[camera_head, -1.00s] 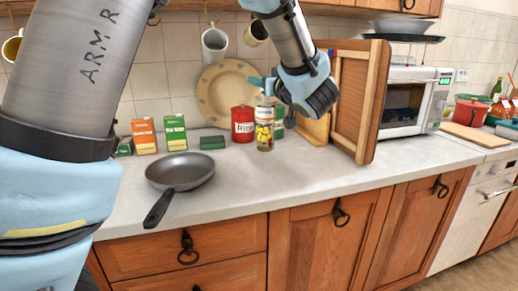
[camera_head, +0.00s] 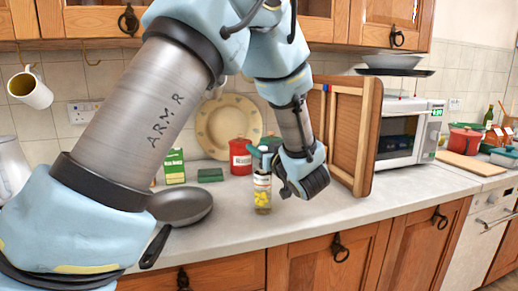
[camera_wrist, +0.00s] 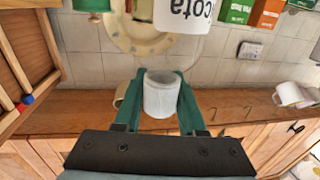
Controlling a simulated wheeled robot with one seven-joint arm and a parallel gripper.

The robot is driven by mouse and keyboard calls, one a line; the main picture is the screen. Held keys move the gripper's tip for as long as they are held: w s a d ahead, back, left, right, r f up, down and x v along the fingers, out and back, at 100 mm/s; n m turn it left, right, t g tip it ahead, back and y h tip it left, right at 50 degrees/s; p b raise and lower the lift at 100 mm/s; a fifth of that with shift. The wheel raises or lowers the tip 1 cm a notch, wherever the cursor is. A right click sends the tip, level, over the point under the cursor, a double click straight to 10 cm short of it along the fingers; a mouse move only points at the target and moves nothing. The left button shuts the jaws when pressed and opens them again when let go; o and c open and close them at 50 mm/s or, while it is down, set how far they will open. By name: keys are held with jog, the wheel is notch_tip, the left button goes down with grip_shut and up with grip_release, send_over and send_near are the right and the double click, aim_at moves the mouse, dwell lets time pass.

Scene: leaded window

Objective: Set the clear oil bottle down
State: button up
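The clear oil bottle (camera_head: 262,182) is upright over the worktop, with a pale label and yellow showing in its lower part. My gripper (camera_head: 265,158) has its teal fingers around the bottle's upper end. In the wrist view, which is upside down, the fingers (camera_wrist: 162,78) stand close together, and a white label with dark letters (camera_wrist: 183,12) shows past them. The clear glass is hard to make out there. I cannot tell whether the bottle's base touches the worktop (camera_head: 325,205).
A dark frying pan (camera_head: 180,206) lies left of the bottle. A red tin (camera_head: 240,157) and a green box (camera_head: 174,166) stand behind. A wooden board (camera_head: 354,135) and a microwave (camera_head: 407,135) stand to the right. The worktop is clear in front of the board.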

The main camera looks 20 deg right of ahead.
jog(key=o, duration=0.5)
jog(key=shift+c, duration=0.2)
jog(key=shift+s, duration=0.1)
jog(key=s+b, duration=0.3)
jog(key=s, duration=0.8)
jog(key=shift+s+d, duration=0.2)
jog(key=shift+s, duration=0.2)
